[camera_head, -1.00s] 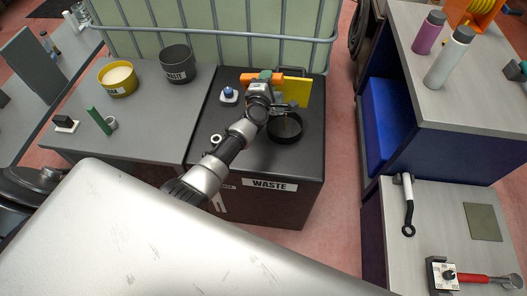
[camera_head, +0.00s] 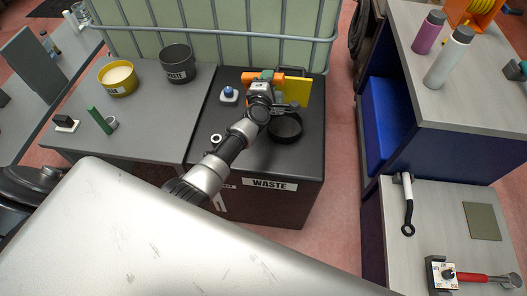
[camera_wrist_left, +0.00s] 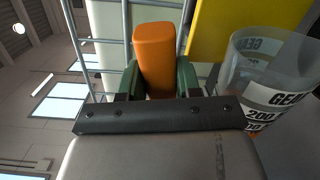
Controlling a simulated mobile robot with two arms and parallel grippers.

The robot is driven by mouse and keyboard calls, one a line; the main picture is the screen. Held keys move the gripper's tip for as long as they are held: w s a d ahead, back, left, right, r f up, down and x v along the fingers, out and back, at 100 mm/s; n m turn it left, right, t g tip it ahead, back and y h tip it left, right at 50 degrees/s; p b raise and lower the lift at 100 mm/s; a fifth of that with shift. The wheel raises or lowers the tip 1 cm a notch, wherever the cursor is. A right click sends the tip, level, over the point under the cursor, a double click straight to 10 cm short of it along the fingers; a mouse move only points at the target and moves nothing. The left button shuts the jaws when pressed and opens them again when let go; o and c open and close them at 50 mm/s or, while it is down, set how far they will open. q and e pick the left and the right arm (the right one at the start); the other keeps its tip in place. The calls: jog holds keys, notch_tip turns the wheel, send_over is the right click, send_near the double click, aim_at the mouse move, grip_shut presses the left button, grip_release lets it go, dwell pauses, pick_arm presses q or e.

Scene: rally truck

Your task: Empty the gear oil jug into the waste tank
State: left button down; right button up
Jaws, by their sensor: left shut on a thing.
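The black waste tank (camera_head: 300,180) with a WASTE label stands in the middle of the head view. A round black opening (camera_head: 285,137) rises from its top. My left gripper (camera_head: 268,78) is over the tank top, behind the opening. In the left wrist view its green fingers are shut around an orange handle (camera_wrist_left: 155,60). The clear gear oil jug (camera_wrist_left: 275,70), labelled GEAR, is beside the handle; their join is hidden. My right gripper is not in view.
A yellow flat panel (camera_head: 298,92) is right of the gripper. A grey WASTE tub (camera_head: 178,66) and a yellow tub (camera_head: 118,80) stand on the left table. A blue-knobbed piece (camera_head: 229,95) sits on the tank. A caged container (camera_head: 215,30) stands behind.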

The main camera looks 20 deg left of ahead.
aim_at(283, 82)
pick_arm(q)
jog(key=shift+d+r, duration=0.1)
jog(key=shift+d, duration=0.05)
dwell(0.5)
jog(key=shift+w+d+r+m+p, duration=0.2)
jog(key=shift+d+m+p, duration=0.25)
jog(key=shift+d+m, duration=0.15)
jog(key=shift+d, duration=0.2)
dwell(1.1)
jog(key=shift+d+r+m+p, duration=0.15)
jog(key=shift+d+m+p, duration=0.2)
jog(key=shift+d+m, duration=0.15)
jog(key=shift+d, duration=0.2)
dwell(1.2)
jog(key=shift+w+d+r+m, duration=0.1)
jog(key=shift+w+d+m, duration=0.05)
jog(key=shift+d+m, duration=0.45)
jog(key=shift+d, duration=0.15)
dwell(1.0)
